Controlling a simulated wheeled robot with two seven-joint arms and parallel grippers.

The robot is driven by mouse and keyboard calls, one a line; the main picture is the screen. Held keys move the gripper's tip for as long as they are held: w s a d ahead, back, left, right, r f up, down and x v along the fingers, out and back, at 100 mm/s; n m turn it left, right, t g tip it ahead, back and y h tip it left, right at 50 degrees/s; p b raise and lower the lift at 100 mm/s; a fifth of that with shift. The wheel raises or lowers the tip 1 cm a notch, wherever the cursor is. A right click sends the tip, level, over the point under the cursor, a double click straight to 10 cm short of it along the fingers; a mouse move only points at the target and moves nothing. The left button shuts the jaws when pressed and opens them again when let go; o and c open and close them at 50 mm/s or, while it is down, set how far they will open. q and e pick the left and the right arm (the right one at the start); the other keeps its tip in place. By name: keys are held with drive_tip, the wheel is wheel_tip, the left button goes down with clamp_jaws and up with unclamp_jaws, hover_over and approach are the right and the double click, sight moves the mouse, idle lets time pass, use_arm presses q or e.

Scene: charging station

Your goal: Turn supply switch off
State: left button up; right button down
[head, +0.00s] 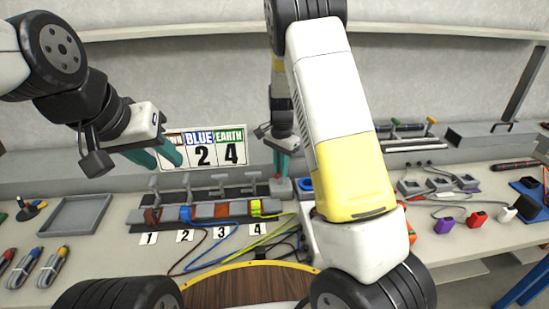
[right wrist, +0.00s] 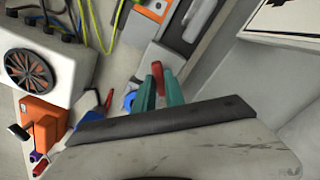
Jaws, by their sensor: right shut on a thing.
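The supply switch appears to be the small grey box (head: 281,188) at the back of the bench, right of the terminal row. Its red lever (right wrist: 157,72) shows between the teal fingers of my right gripper (right wrist: 160,90) in the right wrist view. The right gripper (head: 284,160) is shut on this lever. The lever is mostly hidden by the fingers in the head view. My left gripper (head: 163,157) is open and empty, its teal fingers apart, in the air in front of the number sign.
A terminal row (head: 205,212) with several coloured clamps and cables stands left of the switch. A sign (head: 228,150) reads BLUE 2, EARTH 4. A grey tray (head: 75,218) is at left. Coloured plugs (head: 476,219) lie at right. My right arm hides part of the bench.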

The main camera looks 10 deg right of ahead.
drive_tip(key=n, duration=0.5)
drive_tip(key=shift+n, duration=2.5)
drive_tip(key=c, duration=1.4)
unclamp_jaws()
drive_tip(key=shift+r, duration=0.15)
wheel_tip(320, 180, up, 8)
drive_tip(key=shift+f, duration=0.2)
